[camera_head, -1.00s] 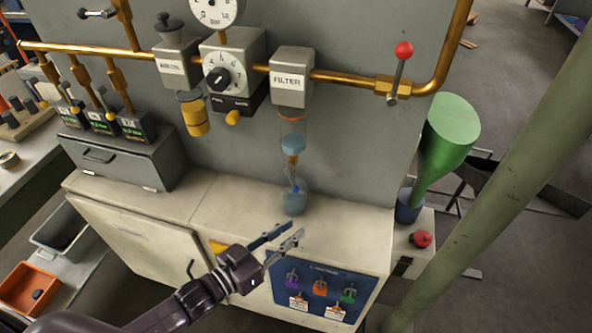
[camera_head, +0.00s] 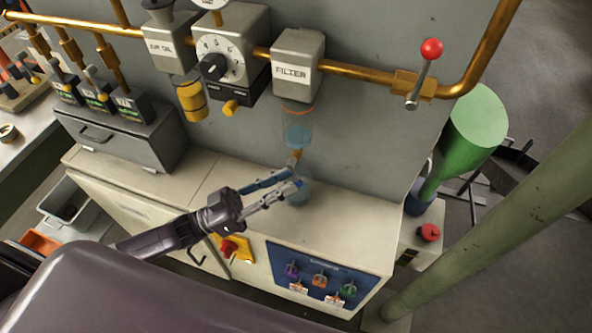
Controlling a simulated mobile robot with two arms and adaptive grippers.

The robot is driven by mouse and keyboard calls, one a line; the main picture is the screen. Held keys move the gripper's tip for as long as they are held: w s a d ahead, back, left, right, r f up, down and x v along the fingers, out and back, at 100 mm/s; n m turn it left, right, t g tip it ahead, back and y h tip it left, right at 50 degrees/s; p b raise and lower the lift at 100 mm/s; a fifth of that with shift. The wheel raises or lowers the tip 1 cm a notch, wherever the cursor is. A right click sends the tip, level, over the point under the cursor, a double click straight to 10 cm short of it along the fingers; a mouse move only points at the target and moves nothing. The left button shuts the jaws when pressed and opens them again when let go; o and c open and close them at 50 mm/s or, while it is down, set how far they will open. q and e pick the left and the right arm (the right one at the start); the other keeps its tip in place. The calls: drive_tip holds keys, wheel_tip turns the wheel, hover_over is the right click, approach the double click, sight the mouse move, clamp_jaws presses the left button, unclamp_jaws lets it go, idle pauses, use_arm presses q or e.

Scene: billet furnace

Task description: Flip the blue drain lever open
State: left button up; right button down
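The filter (camera_head: 297,80) hangs on the brass pipe, with a clear bowl (camera_head: 298,130) holding bluish liquid below it. A brass drain fitting (camera_head: 297,155) sits under the bowl. Only a small bit of the blue drain lever (camera_head: 298,182) shows, at my fingertips; I cannot tell whether they touch it or which way it is turned. A bluish cup (camera_head: 301,197) stands on the cabinet top below, partly hidden by the fingers. My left gripper (camera_head: 291,181) is open, its fingers slightly apart, just below the drain fitting. My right gripper is not in view.
The cream cabinet top (camera_head: 345,218) is clear to the right of the cup. A red-knobbed lever (camera_head: 431,50) is on the pipe at right. A red knob on a yellow plate (camera_head: 241,252) and a blue padlock panel (camera_head: 322,275) are on the cabinet front.

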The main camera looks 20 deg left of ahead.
sight(296, 180)
use_arm(q)
drive_tip(key=shift+p+x, duration=0.35)
drive_tip(key=shift+x, duration=1.45)
clamp_jaws()
